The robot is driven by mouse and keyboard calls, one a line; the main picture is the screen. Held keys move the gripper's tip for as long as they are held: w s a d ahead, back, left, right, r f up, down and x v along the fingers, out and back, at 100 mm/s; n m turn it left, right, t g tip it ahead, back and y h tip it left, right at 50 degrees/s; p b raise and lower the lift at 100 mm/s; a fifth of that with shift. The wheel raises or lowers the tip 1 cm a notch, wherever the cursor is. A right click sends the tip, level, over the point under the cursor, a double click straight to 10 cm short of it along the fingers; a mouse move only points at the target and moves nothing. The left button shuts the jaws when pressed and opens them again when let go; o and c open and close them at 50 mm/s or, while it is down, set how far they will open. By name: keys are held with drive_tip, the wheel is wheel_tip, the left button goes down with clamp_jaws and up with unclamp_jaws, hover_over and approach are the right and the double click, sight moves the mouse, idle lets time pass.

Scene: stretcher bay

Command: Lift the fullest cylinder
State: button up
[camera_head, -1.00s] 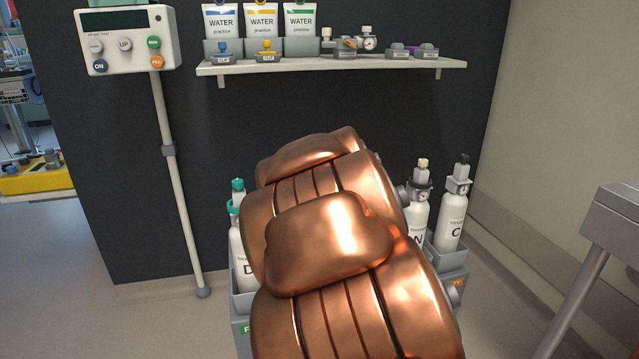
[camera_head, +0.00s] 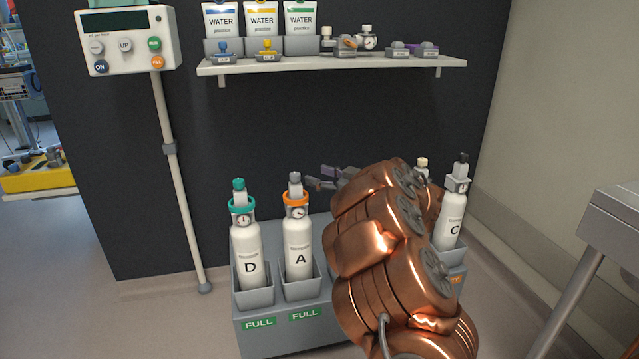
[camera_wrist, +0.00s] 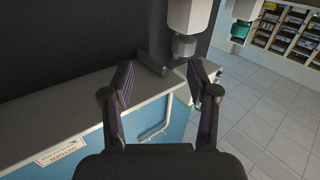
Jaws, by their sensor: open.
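Cylinder D (camera_head: 246,252), white with a teal collar and gauge, stands upright in the left slot of a grey rack (camera_head: 285,334). Cylinder A (camera_head: 298,248), with an orange collar and gauge, stands in the slot beside it. Both of these slots bear green FULL labels. Cylinder C (camera_head: 452,222), with a black top, stands at the right end. Another cylinder's cream top (camera_head: 422,164) shows behind my arm; its body is hidden. The gauge needles are too small to read. My gripper (camera_head: 318,178) is up behind cylinder A's top, right of it, apart and empty; the wrist view (camera_wrist: 160,82) shows its fingers spread.
A wall shelf (camera_head: 335,66) above holds water pouches, clips and small regulators. A control box (camera_head: 128,42) on a pole stands left of the rack. A grey metal table (camera_head: 615,215) is at the right. Open floor lies left of the rack.

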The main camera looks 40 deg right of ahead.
sight(299, 179)
drive_tip(key=shift+s+a+f+n+y, duration=0.15)
drive_tip(key=shift+s+a+f+y, duration=0.15)
drive_tip(key=shift+a+y, duration=0.25)
drive_tip(key=shift+s+a+f+n+y, duration=0.15)
drive_tip(key=shift+s+a+f+y, duration=0.15)
drive_tip(key=shift+a+y, duration=0.2)
drive_tip(key=shift+b+x, duration=1.15)
drive_tip(key=shift+x, duration=2.45)
drive_tip(key=shift+c, duration=0.3)
clamp_jaws()
